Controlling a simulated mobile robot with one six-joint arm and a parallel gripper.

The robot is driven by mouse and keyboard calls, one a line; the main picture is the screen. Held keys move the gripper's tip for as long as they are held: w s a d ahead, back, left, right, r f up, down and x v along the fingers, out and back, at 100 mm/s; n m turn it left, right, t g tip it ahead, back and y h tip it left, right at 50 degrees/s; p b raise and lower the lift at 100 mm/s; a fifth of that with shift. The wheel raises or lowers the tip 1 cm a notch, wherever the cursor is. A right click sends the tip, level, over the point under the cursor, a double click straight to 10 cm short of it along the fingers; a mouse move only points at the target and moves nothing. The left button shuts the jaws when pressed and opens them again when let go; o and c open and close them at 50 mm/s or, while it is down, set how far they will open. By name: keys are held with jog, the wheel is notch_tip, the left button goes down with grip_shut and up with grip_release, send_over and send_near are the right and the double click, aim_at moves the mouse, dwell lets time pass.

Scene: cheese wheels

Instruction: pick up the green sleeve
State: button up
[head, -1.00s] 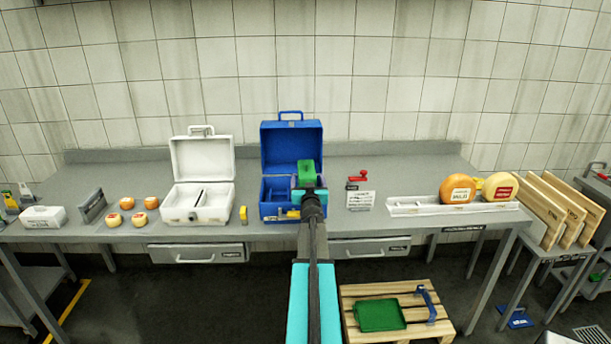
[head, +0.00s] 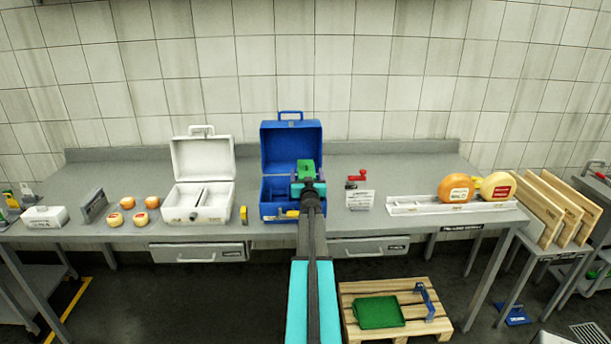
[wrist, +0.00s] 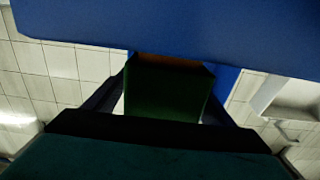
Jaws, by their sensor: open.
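The green sleeve (head: 305,167) shows at the open blue case (head: 285,212), in front of its raised lid. In the wrist view the sleeve (wrist: 165,92) is a dark green block with a brownish strip along its upper edge. My gripper (head: 307,179) is open at the sleeve. In the wrist view the two dark fingers of my gripper (wrist: 163,95) stand on either side of the sleeve. I cannot tell whether they touch it. My wrist and arm hide part of the case's inside and front.
A white open case (head: 196,214) stands left of the blue one. A red-handled item (head: 357,178) and a small sign (head: 360,199) stand to the right. The blue lid (head: 292,145) rises behind my gripper.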

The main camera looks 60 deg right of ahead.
jog(key=c, duration=1.2)
jog(key=shift+o, duration=0.2)
jog(key=shift+r, duration=0.2)
jog(key=shift+r+p, duration=1.65)
jog(key=shift+r, duration=3.2)
